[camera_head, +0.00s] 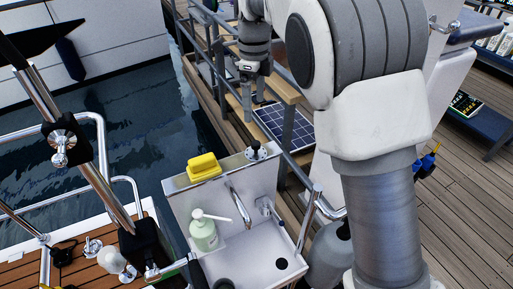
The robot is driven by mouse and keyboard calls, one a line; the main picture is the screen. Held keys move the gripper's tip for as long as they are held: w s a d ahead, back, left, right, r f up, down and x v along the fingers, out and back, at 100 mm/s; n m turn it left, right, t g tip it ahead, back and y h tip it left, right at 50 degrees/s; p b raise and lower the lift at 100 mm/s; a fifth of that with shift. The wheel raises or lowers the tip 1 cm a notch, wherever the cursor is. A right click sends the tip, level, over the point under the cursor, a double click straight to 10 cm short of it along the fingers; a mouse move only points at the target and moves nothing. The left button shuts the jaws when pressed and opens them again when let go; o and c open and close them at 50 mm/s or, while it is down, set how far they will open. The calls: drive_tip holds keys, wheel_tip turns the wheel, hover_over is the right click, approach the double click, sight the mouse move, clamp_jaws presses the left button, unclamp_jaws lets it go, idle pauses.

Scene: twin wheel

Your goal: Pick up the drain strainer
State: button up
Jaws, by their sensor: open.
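A small round dark-and-metal piece (256,151), which may be the drain strainer, sits on the back ledge of the white sink (262,185). It is too small to identify surely. My gripper (254,100) is above and behind this piece in the picture. Its fingers point down, are apart, and hold nothing that I can see. The dark drain hole (281,264) shows in the basin.
A yellow sponge (203,167) lies on the ledge left of the round piece. A pale green pump bottle (203,232) stands by the basin, near the curved faucet (238,206). A solar panel (285,125) lies behind the sink. Dark water (130,120) is at left.

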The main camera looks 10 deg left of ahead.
sight(256, 142)
wheel_tip(256, 142, down, 10)
drive_tip(key=shift+d+f, duration=0.1)
drive_tip(key=shift+f, duration=0.05)
drive_tip(key=shift+w+d+f+p, duration=0.1)
drive_tip(key=shift+f+p, duration=0.1)
drive_tip(key=shift+f, duration=1.15)
drive_tip(key=shift+w+f+p, duration=0.1)
drive_tip(key=shift+f+p, duration=0.05)
drive_tip(key=shift+f, duration=1.15)
drive_tip(key=c, duration=1.2)
drive_tip(key=shift+r, duration=0.15)
drive_tip(key=shift+r, duration=0.55)
wheel_tip(256, 142, up, 3)
drive_tip(key=shift+f, duration=0.15)
drive_tip(key=s+d+r, duration=0.2)
drive_tip(key=d, duration=0.1)
drive_tip(key=s+d+r+b, duration=0.1)
drive_tip(key=d+r, duration=0.1)
drive_tip(key=d, duration=0.1)
drive_tip(key=s+d+r+b, duration=0.1)
drive_tip(key=s+d+r, duration=0.1)
drive_tip(key=d+r, duration=0.1)
drive_tip(key=shift+s+d, duration=0.3)
drive_tip(key=shift+d, duration=0.3)
